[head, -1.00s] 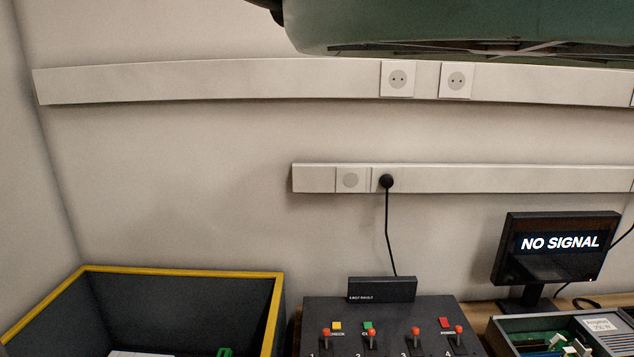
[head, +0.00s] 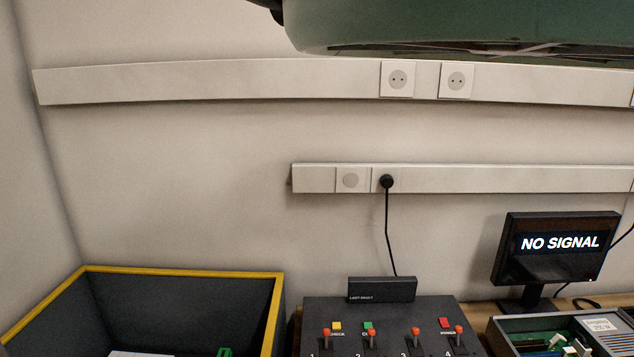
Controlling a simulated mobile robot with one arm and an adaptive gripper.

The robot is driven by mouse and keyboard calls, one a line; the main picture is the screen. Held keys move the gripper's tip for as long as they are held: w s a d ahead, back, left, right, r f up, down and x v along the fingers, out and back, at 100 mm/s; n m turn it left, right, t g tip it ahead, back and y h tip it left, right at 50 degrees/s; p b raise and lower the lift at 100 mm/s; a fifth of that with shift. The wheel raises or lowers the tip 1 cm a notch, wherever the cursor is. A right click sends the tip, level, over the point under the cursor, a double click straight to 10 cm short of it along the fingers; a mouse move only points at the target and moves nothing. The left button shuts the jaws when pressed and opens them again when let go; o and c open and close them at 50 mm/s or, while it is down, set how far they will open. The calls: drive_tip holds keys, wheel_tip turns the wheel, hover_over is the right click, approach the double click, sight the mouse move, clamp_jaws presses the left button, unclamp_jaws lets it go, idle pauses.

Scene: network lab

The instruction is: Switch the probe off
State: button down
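A dark control box (head: 390,312) stands low in the middle of the head view, its bottom cut off by the frame edge. It has several red-tipped toggle levers in a row, one of them here (head: 416,331), with numbers below. A yellow button (head: 337,325), a green button (head: 368,325) and a red button (head: 444,322) sit above the levers. The small label by the red button seems to read POWER. A small black display (head: 381,290) stands at the box's back edge. I cannot tell which part is named the probe.
A black cable runs from the display to a plug (head: 387,181) in the lower wall rail (head: 500,179). A grey crate with yellow rim (head: 180,272) stands left. A monitor (head: 556,247) reading NO SIGNAL and an open case with circuit boards (head: 550,322) stand right.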

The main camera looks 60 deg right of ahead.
drive_tip(key=shift+f, duration=0.15)
drive_tip(key=shift+f+b, duration=0.3)
drive_tip(key=shift+b, duration=0.05)
drive_tip(key=shift+f, duration=0.15)
idle(0.6)
drive_tip(key=shift+r, duration=0.65)
wheel_tip(320, 180, up, 6)
drive_tip(key=p, duration=0.3)
idle(0.4)
drive_tip(key=shift+d, duration=0.1)
